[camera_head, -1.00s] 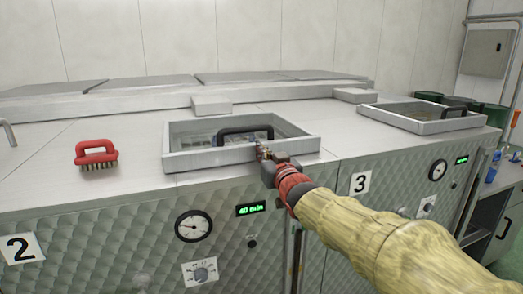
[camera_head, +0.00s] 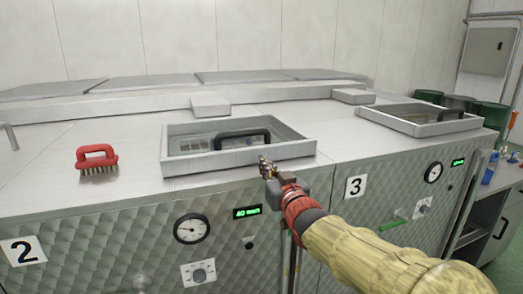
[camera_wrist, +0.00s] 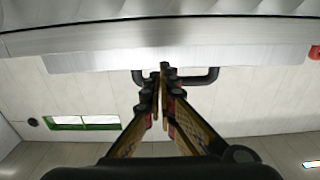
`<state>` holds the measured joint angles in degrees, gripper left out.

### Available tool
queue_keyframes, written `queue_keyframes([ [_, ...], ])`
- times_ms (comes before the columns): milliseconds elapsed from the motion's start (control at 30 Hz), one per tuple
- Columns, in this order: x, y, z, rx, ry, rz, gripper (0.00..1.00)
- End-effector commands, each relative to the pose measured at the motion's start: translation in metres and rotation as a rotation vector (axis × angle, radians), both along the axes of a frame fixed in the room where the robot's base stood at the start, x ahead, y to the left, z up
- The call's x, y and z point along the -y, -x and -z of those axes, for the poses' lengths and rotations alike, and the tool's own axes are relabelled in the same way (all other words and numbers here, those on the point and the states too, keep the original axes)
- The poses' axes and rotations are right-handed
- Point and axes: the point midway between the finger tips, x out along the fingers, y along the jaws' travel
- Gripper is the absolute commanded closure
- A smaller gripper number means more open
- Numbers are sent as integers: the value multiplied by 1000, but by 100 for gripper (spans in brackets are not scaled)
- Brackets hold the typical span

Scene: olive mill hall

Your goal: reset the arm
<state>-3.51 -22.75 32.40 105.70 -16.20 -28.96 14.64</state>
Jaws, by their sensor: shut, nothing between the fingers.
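My gripper (camera_head: 266,167) is shut and empty at the end of my arm, which reaches in from the lower right. It hangs just in front of the near rim of a framed hatch (camera_head: 240,157) on the steel machine top. The hatch has a black handle (camera_head: 242,138). In the wrist view the fingers (camera_wrist: 162,72) point toward a pale metal edge, with a black handle (camera_wrist: 208,76) behind them. I cannot tell whether the fingertips touch the rim; they look apart from it.
A red-handled brush (camera_head: 97,160) lies on the machine top at left. A second framed hatch (camera_head: 420,119) is at right. The machine front carries dials (camera_head: 192,229), number plates and a green lever (camera_head: 393,224). Green bins (camera_head: 488,115) and a side bench stand at far right.

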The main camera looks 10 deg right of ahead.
Motion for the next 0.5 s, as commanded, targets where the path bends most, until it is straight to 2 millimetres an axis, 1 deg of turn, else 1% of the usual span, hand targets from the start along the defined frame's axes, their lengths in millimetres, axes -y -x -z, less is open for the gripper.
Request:
queue_keyframes([
  [100, 2, 11, 8, -1, 0, 0, 100],
  [233, 4, 17, 13, -6, 2, 3, 100],
  [367, 14, 29, 21, -62, 13, 33, 100],
  [467, 29, 52, 34, -164, 33, 79, 100],
  [500, 37, 65, 43, -219, 41, 101, 100],
])
